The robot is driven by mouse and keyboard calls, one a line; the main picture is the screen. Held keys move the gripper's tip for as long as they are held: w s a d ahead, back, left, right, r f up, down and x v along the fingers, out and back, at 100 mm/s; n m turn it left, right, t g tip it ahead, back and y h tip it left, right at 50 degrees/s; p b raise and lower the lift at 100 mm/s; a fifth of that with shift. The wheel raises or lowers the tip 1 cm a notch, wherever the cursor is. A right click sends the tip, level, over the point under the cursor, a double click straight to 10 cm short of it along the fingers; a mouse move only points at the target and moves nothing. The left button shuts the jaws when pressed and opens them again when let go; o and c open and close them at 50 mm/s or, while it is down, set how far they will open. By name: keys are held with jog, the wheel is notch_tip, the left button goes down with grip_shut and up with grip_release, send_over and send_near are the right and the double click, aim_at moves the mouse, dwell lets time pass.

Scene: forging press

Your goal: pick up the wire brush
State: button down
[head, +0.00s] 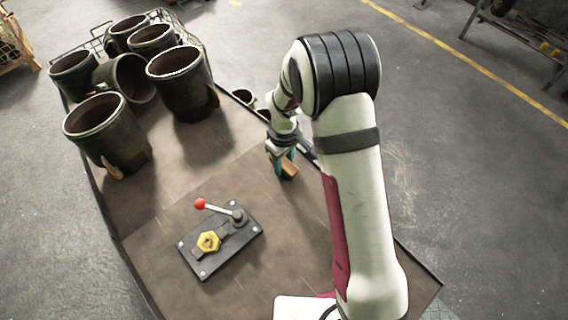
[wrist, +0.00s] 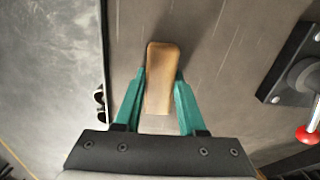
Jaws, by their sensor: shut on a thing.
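The wire brush shows as a tan wooden block (wrist: 161,75) in the wrist view, between the two teal fingers of my gripper (wrist: 161,90). My gripper is shut on it, one finger against each long side. In the head view the brush (head: 290,169) shows as a small brown piece at the fingertips of my gripper (head: 281,162), low over the table. The bristles are hidden. I cannot tell whether the brush touches the table.
A black plate with a red-knobbed lever (head: 200,204) and a yellow hex knob (head: 208,241) lies on the brown table (head: 165,215). Several dark metal cylinders (head: 107,132) stand at the far left, one lying on its side. The table between is clear.

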aim_at(286, 162)
jog(key=r, duration=0.4)
jog(key=shift+d+r, duration=0.25)
jog(key=shift+r, duration=0.05)
jog(key=s+d+r, duration=0.2)
jog(key=d+r, duration=0.4)
jog(key=d, duration=0.5)
jog(key=shift+s+r, duration=0.25)
jog(key=shift+s, duration=0.05)
